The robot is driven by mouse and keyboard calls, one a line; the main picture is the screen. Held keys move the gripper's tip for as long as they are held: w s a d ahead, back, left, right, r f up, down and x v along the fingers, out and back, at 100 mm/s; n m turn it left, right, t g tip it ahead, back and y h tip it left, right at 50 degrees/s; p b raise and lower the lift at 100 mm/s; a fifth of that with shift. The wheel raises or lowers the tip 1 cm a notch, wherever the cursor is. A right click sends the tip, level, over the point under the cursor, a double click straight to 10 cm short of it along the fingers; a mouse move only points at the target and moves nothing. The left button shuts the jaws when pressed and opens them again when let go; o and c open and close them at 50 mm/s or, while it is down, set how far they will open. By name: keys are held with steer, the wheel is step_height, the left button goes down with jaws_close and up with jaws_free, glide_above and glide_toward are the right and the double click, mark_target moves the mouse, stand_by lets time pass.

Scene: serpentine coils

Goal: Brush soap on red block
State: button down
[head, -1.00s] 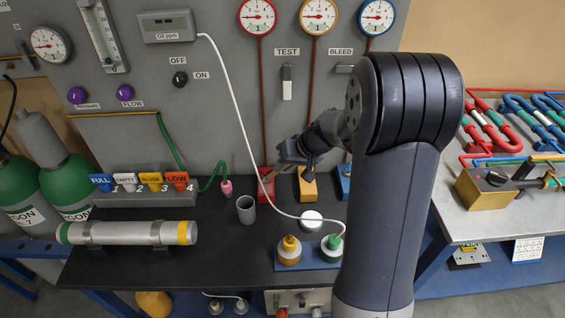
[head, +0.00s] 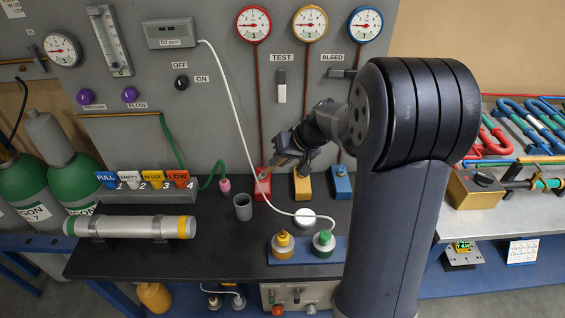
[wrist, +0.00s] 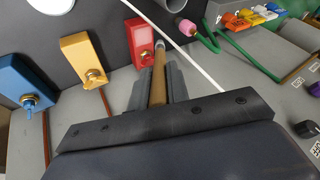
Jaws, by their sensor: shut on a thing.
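My gripper (wrist: 156,84) is shut on a brush with a brown wooden handle (wrist: 159,82). In the wrist view the brush's pale tip (wrist: 160,45) overlaps the right edge of the red block (wrist: 141,42); I cannot tell whether it touches. In the head view my gripper (head: 288,153) is above and right of the red block (head: 262,181), with the brush slanting down left towards it. The block stands on the black bench at the foot of a red pipe. No soap can be made out on block or brush.
A yellow block (head: 302,187) and a blue block (head: 341,183) stand right of the red one. A grey cup (head: 243,208) stands in front. A white hose (head: 238,110) hangs close by. Two capped fittings sit on a blue plate (head: 305,252) nearer me.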

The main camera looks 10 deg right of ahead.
steer(key=shift+r+p, duration=0.55)
steer(key=shift+r, duration=0.7)
steer(key=shift+f, duration=0.1)
